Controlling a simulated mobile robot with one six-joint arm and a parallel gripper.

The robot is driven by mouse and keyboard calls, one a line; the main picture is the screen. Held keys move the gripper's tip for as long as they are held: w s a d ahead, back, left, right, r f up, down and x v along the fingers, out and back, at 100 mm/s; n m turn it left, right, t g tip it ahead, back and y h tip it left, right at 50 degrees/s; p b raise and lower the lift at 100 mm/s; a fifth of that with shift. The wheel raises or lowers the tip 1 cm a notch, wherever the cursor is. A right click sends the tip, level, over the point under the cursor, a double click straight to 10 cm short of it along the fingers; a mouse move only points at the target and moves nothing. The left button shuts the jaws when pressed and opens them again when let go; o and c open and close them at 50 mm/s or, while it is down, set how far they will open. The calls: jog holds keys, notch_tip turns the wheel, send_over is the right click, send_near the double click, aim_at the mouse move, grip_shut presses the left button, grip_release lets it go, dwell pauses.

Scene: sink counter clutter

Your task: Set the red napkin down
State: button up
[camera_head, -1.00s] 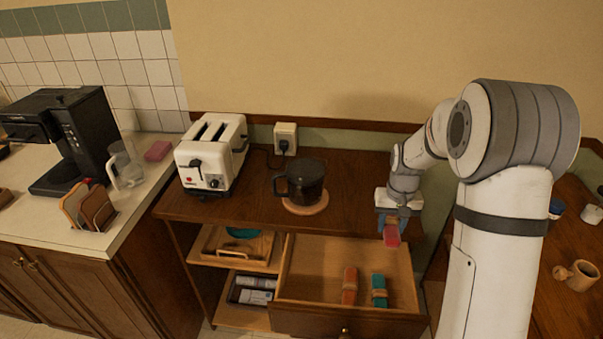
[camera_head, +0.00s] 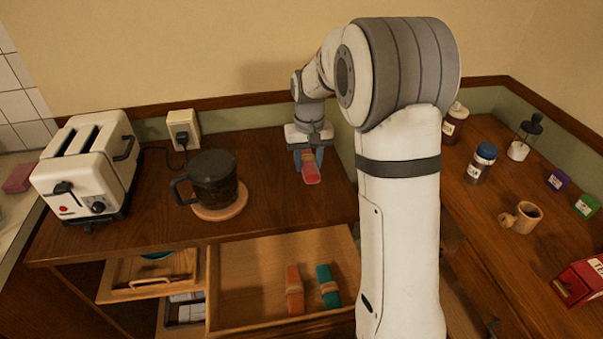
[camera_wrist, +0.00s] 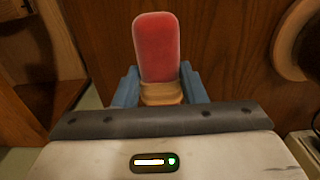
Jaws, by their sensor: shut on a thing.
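The red napkin (camera_head: 311,174) is a rolled bundle with a tan band around it. My gripper (camera_head: 308,160) is shut on it, over the wooden cabinet top to the right of the coffee pot. In the wrist view the red napkin (camera_wrist: 156,50) sticks out from between the blue fingers of my gripper (camera_wrist: 160,92), which hold it at the tan band. The wooden top lies behind it there. I cannot tell whether the napkin touches the wood.
A dark coffee pot (camera_head: 213,180) stands on a round wooden coaster (camera_head: 222,211), left of my gripper. A white toaster (camera_head: 86,168) is farther left. Below, an open drawer (camera_head: 243,266) holds an orange napkin (camera_head: 294,290) and a teal napkin (camera_head: 327,286). The right counter (camera_head: 477,206) holds jars and a mug.

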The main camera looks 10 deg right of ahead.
aim_at(309, 162)
jog(key=shift+s+d+f, duration=0.1)
jog(key=shift+f, duration=2.5)
jog(key=shift+f, duration=0.1)
jog(key=o, duration=1)
notch_tip(309, 162, up, 11)
jog(key=shift+r, duration=0.1)
jog(key=shift+s+r, duration=0.1)
jog(key=shift+r, duration=0.45)
jog(key=s+t, duration=0.1)
jog(key=s, duration=0.8)
jog(key=s+t, duration=0.1)
jog(key=s, duration=1.7)
jog(key=shift+s+d+t, duration=0.15)
jog(key=shift+t, duration=0.25)
